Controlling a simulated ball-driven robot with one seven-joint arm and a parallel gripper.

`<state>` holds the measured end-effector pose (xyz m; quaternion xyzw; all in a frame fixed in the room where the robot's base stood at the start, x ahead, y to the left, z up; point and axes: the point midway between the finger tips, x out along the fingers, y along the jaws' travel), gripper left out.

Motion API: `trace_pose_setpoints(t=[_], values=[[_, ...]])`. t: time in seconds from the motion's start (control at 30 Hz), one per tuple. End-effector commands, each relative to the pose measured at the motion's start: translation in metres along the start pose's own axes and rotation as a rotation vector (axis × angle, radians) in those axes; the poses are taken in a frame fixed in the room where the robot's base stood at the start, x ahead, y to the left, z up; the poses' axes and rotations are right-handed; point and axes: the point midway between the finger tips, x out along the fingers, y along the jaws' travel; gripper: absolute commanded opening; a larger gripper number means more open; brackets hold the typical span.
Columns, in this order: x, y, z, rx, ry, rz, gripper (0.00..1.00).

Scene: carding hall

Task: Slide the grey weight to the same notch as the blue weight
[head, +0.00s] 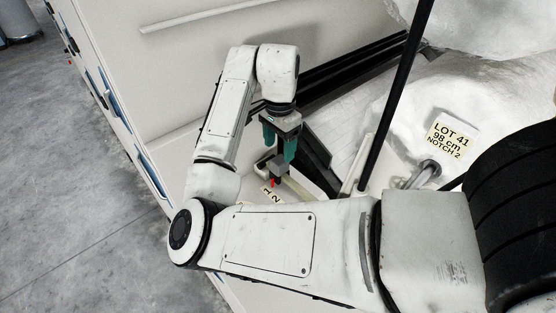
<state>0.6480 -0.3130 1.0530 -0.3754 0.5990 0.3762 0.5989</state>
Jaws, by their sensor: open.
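My gripper (279,154) points down with its two teal fingers apart. Just below the fingertips is a small grey block (279,170), which looks like the grey weight. A red tip (272,183) shows at its lower end, beside a pale scale label (271,195) with the numbers 1 and 2. I cannot tell whether the fingers touch the weight. My own arm crosses the foreground and hides the scale beyond 2. No blue weight is visible.
A pale tag (450,138) reading "LOT 41, 98 cm, NOTCH 2" lies on a white wrapped roll (490,95) at right. A black upright rod (396,95) stands right of my gripper. Dark rails (345,62) run behind it. Open grey floor (60,190) lies left.

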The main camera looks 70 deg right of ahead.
Motion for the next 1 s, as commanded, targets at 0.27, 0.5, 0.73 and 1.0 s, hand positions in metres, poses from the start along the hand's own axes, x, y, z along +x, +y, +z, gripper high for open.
trace_pose_setpoints(t=[0.27, 0.5, 0.73, 1.0], values=[[0.045, 0.0, 0.0, -0.002, 0.0, 0.002, 0.66], [0.061, 0.001, 0.0, 0.0, 0.0, 0.0, 0.66], [0.062, 0.0, 0.0, 0.001, 0.0, 0.0, 0.66], [0.062, 0.0, 0.0, 0.0, 0.0, -0.001, 0.43]])
